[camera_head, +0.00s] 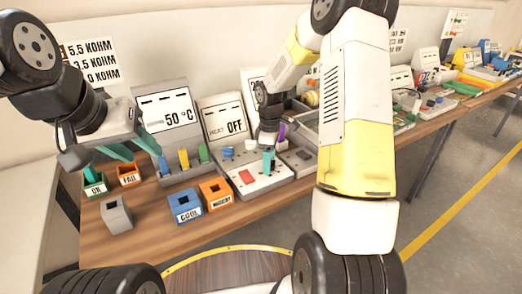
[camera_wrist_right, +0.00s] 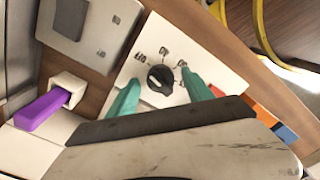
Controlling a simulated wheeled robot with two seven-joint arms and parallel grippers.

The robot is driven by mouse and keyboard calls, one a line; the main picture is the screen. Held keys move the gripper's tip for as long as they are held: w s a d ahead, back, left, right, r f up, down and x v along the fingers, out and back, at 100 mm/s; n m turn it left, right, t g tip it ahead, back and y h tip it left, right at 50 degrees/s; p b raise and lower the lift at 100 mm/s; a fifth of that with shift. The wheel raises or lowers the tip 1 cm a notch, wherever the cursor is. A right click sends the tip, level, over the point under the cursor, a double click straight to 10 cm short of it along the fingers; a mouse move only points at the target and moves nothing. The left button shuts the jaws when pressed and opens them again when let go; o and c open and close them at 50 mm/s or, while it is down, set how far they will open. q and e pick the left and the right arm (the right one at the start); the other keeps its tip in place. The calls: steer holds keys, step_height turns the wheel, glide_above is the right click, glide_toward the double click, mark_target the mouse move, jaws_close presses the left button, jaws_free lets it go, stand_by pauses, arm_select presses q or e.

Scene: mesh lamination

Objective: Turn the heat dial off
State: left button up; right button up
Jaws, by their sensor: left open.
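The heat dial (camera_wrist_right: 160,79) is a round black knob with a white mark, on a white panel (camera_wrist_right: 140,65) with small printed labels around it. My right gripper's two teal fingers (camera_wrist_right: 159,92) stand apart on either side of the dial, with a visible gap to it. In the head view my right gripper (camera_head: 268,160) is over the white panel, and the dial is hidden there. A sign (camera_head: 228,125) behind the panel reads OFF. My left gripper (camera_head: 128,149) is open and empty at the left, above the table near the small bins.
A 50 °C display (camera_head: 167,112) stands behind coloured pegs. Blue COOL (camera_head: 184,208) and orange (camera_head: 216,194) bins sit at the front, with green OK (camera_head: 95,186), orange FAIL (camera_head: 130,175) and grey (camera_head: 116,215) boxes left.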

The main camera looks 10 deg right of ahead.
steer(key=shift+r, duration=0.1)
step_height(320, 180, up, 8)
steer(key=shift+f, duration=0.25)
stand_by(0.4)
steer(key=shift+s+r, duration=0.15)
steer(key=shift+r, duration=0.25)
steer(key=s+a+r+m+t+y, duration=0.1)
steer(key=s+r+m+t, duration=0.2)
steer(key=s, duration=0.9)
steer(key=s+a+r+m+t+y, duration=0.1)
steer(key=s+r+m+t, duration=0.2)
steer(key=s+r+m, duration=0.6)
steer(key=s+r, duration=0.3)
steer(key=r, duration=0.1)
steer(key=shift+s+r+m, duration=0.2)
steer(key=shift+r+m, duration=0.1)
steer(key=shift+r, duration=0.1)
